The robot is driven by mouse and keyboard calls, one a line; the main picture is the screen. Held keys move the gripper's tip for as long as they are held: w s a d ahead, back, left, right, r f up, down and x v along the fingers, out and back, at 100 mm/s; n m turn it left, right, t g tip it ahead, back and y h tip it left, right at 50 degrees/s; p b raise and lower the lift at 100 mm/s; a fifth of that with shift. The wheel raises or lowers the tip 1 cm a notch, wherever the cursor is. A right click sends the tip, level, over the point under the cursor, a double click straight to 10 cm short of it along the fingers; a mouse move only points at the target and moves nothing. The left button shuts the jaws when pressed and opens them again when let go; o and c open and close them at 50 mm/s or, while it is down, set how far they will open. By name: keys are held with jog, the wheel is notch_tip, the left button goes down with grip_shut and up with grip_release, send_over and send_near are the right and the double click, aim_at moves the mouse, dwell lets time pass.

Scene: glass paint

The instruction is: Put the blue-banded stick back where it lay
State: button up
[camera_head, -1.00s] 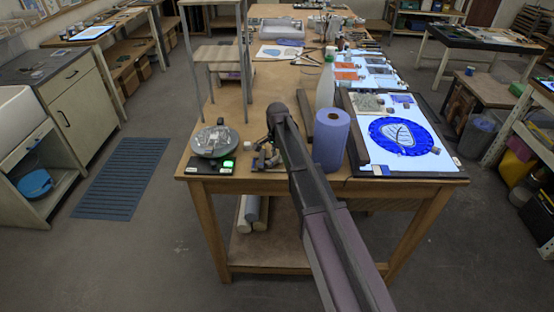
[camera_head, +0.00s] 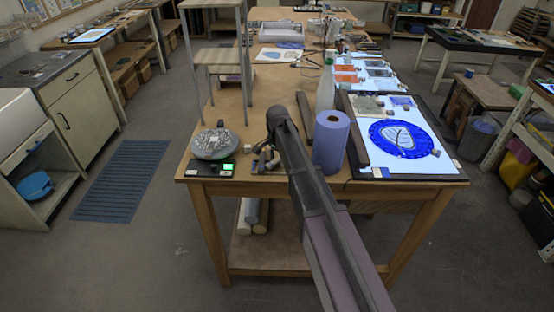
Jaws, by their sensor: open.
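My gripper (camera_head: 264,160) is at the front of the wooden table, just right of the round grey dish (camera_head: 213,143). My own arm covers part of it. I read it as open, with nothing clearly held. I cannot make out a blue-banded stick in this view; it may be too small or hidden behind my arm.
A blue paper roll (camera_head: 331,141) stands close to the right of my arm, with a white bottle (camera_head: 326,86) behind it. A lit panel (camera_head: 447,166) with a blue round piece (camera_head: 378,137) lies at right. A metal stand (camera_head: 218,57) rises behind the dish.

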aim_at(278, 159)
jog(key=shift+r, duration=0.15)
notch_tip(278, 159, up, 12)
jog(key=p, duration=1.2)
jog(key=shift+s, duration=0.1)
dwell(0.5)
jog(key=s+d+n, duration=0.4)
jog(key=s+d, duration=0.4)
jog(key=s, duration=0.4)
jog(key=s+d+n, duration=0.5)
jog(key=s+d, duration=0.3)
jog(key=s, duration=0.5)
jog(key=shift+d, duration=0.15)
jog(key=shift+s, duration=0.1)
notch_tip(278, 159, down, 8)
jog(key=b, duration=0.7)
jog(key=shift+r, duration=0.25)
